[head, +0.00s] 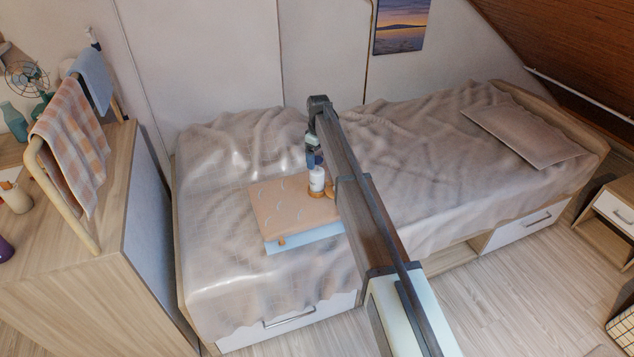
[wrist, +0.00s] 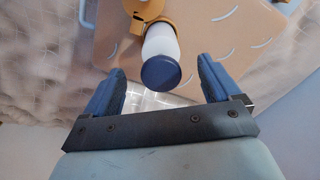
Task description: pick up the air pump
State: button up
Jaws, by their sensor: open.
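The air pump seems to be the white cylinder (wrist: 161,42) with a dark blue round end and orange-yellow parts. In the head view the air pump (head: 316,181) stands on a peach patterned pad (head: 275,208) on the bed. My gripper (wrist: 160,68) is open, with a blue finger on each side of the pump's blue end in the wrist picture. In the head view my gripper (head: 314,162) is right above the pump. I cannot tell whether the fingers touch it. My arm hides part of the pad's right side.
A rumpled beige cover (head: 210,165) lies over the bed, with a light blue layer (head: 300,239) under the pad. A pillow (head: 525,132) lies at the far right. A wooden cabinet (head: 75,290) with a towel rack stands at left. The bed left of the pad is clear.

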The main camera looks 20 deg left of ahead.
aim_at(317, 170)
jog(key=shift+a+f, duration=0.15)
jog(key=shift+f, duration=1.45)
jog(key=shift+a+f, duration=0.1)
jog(key=shift+f, duration=1.5)
grip_shut()
